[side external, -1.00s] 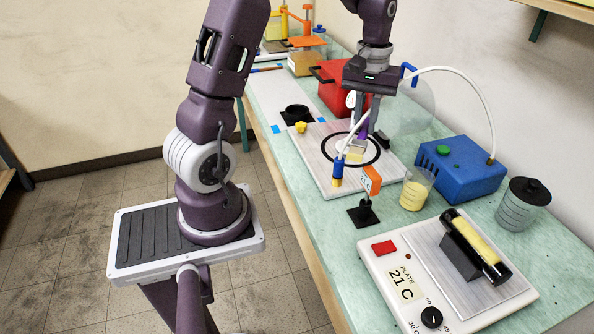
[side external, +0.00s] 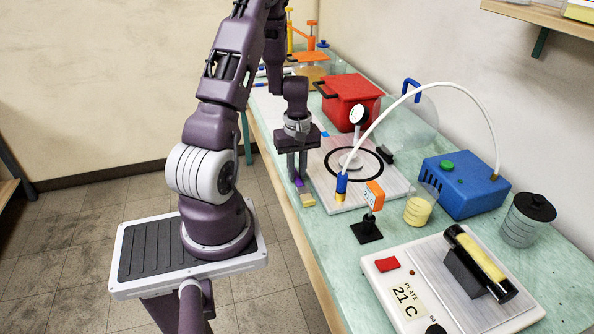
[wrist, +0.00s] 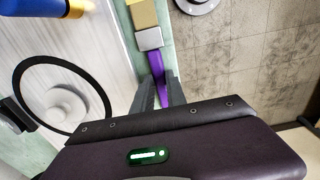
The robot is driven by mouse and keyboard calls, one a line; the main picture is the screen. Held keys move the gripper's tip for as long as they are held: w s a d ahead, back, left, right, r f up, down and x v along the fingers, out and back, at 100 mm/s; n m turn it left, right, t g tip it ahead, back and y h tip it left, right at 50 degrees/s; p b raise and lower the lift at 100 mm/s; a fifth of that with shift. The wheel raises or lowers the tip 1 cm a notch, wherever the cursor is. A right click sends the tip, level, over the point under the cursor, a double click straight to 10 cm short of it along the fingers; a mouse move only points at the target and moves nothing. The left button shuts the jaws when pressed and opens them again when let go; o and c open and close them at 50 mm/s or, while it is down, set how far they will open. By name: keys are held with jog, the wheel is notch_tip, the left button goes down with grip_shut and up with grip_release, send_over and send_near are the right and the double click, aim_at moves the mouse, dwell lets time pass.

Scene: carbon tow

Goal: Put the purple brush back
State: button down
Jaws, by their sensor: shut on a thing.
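My gripper (side external: 297,180) is shut on the purple brush (side external: 299,183) near the front edge of the bench, just left of the pale board. The brush has a purple handle, a light metal ferrule and pale yellow bristles (side external: 307,200) pointing toward the camera side. In the wrist view the purple handle (wrist: 156,65) runs up from between the fingers, with the ferrule (wrist: 149,39) and bristles (wrist: 143,14) beyond. It shows over the green bench strip beside the board. I cannot tell how far the bristles are above the bench.
The pale board (side external: 340,202) carries a black ring (side external: 381,161) around a pale disc, with a blue-ended hose nozzle (side external: 341,184) at its near edge. An orange-topped stand (side external: 368,229), a beaker (side external: 420,209) and a blue box (side external: 463,183) stand right. A red pot (side external: 351,100) is behind.

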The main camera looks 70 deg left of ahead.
aim_at(298, 176)
jog(key=c, duration=1.6)
grip_release()
jog(key=shift+f, duration=0.1)
notch_tip(298, 176, up, 12)
jog(key=w+d+r+m+t, duration=0.25)
jog(key=d+r+m, duration=0.25)
jog(key=d+r, duration=0.4)
jog(key=s+d+r+m+t, duration=0.1)
jog(key=s+d+r+m, duration=0.1)
jog(key=d, duration=0.4)
jog(key=s+d+r+m+t, duration=0.1)
jog(key=s+d+r+m, duration=0.1)
jog(key=s+d+m, duration=0.2)
jog(key=s+d+r+m+t, duration=0.1)
jog(key=s+d+r+m, duration=0.1)
jog(key=s+d+m, duration=0.2)
jog(key=shift+d+m, duration=0.75)
jog(key=shift+d, duration=0.75)
jog(key=shift+d+m, duration=0.75)
jog(key=shift+d, duration=0.7)
